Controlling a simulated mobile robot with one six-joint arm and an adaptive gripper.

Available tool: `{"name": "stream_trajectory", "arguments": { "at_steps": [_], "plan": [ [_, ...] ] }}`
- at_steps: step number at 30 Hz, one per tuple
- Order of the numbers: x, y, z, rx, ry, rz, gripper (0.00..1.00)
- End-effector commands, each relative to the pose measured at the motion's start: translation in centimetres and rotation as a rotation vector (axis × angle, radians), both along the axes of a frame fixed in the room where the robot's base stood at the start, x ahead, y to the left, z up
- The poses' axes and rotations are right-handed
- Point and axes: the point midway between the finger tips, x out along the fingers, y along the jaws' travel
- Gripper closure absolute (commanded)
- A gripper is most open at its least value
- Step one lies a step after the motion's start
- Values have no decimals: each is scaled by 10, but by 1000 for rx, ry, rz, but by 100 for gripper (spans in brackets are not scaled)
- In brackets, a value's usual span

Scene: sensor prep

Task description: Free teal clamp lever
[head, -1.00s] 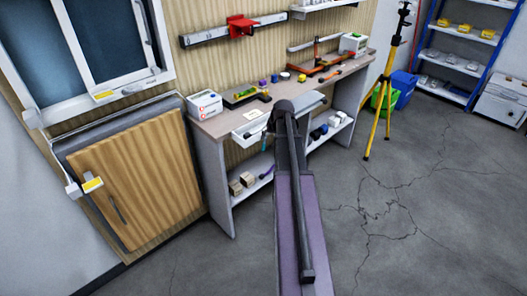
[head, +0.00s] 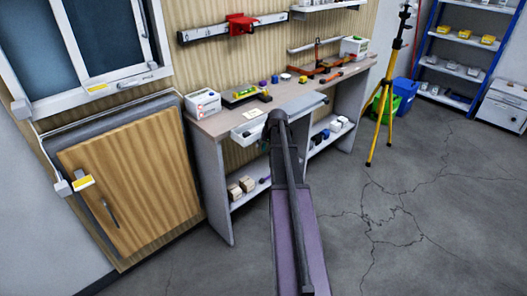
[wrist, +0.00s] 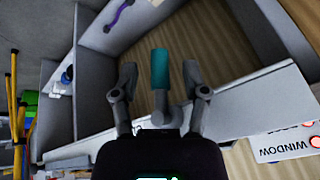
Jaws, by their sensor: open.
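In the wrist view the teal clamp lever (wrist: 160,68) shows as a rounded teal grip on a grey stem. My gripper (wrist: 159,76) is open, with one finger on each side of the lever. Visible gaps separate both fingers from the teal grip. The lower end of the stem is hidden behind the gripper body. In the head view my arm covers most of this place, and only a small teal bit (head: 263,146) shows beside it, below the bench top.
The workbench (head: 222,127) carries a white box (head: 203,103) and several tools. A pale drawer (head: 250,132) stands out at its front. Shelves below hold small boxes (head: 241,186). A yellow tripod (head: 385,105) stands right. The floor (head: 400,220) in front is clear.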

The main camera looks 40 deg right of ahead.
Motion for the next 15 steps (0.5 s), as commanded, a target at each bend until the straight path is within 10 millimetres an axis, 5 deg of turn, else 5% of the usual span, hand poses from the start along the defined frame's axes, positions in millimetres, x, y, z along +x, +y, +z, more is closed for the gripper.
{"name": "stream_trajectory", "arguments": {
  "at_steps": [15],
  "plan": [
    [5,-1,-11,0,0,0,42]
  ]
}}
